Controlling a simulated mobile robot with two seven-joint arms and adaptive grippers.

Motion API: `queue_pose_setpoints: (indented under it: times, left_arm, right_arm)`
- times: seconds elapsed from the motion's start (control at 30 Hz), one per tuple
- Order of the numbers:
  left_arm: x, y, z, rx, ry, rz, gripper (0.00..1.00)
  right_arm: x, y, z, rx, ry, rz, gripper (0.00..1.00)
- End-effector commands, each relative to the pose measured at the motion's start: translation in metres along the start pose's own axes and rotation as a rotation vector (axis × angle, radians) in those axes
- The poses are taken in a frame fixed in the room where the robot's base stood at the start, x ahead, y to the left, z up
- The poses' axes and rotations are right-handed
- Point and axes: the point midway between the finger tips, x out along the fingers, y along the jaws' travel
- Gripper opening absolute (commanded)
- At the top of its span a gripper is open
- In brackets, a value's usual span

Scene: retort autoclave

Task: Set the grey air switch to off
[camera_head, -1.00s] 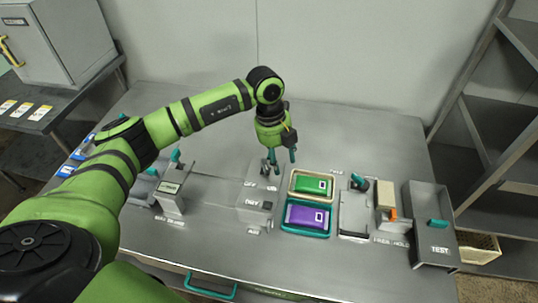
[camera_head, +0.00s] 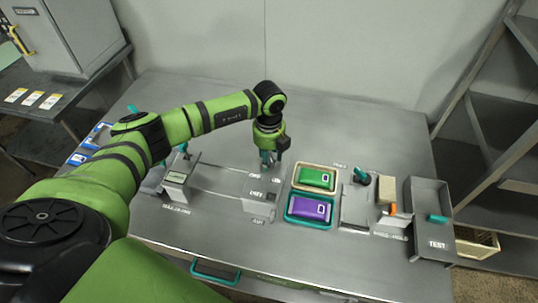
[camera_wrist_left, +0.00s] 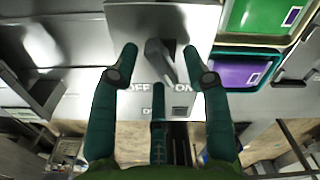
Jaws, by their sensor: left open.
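The grey air switch box (camera_head: 257,202) sits on the steel table, with OFF and ON labels on its top. In the left wrist view its grey lever (camera_wrist_left: 160,60) stands between my fingertips, and OFF is printed to the left and ON to the right. The lever leans, but I cannot tell for sure which label it is set to. My left gripper (camera_head: 271,159) is open, pointing down over the back of the switch box. In the left wrist view its teal fingers (camera_wrist_left: 160,52) are on both sides of the lever, with gaps visible. My right gripper is not in view.
Right of the switch are a cream tray with a green pouch (camera_head: 316,178) and a teal tray with a purple pouch (camera_head: 309,209). Farther right is a grey TEST bin (camera_head: 430,245). A box with a small display (camera_head: 177,178) stands to the left. The table behind is clear.

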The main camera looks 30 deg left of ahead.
Motion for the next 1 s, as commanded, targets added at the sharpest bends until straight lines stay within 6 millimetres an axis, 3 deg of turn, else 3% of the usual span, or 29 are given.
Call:
queue_pose_setpoints:
  times: [0.03,0.13,0.57,1.0]
  left_arm:
    - [0.0,0.0,0.0,0.0,0.0,0.0,0.4]
    - [0.0,0.0,0.0,0.0,0.001,0.0,0.0]
    - [0.001,0.0,0.0,0.036,0.0,-0.001,0.0]
    - [0.004,0.001,0.003,0.347,-0.002,-0.001,0.0]
  right_arm:
    - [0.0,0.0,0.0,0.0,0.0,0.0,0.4]
    - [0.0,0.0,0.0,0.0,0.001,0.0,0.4]
    - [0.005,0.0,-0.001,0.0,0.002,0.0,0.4]
    - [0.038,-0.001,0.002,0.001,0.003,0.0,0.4]
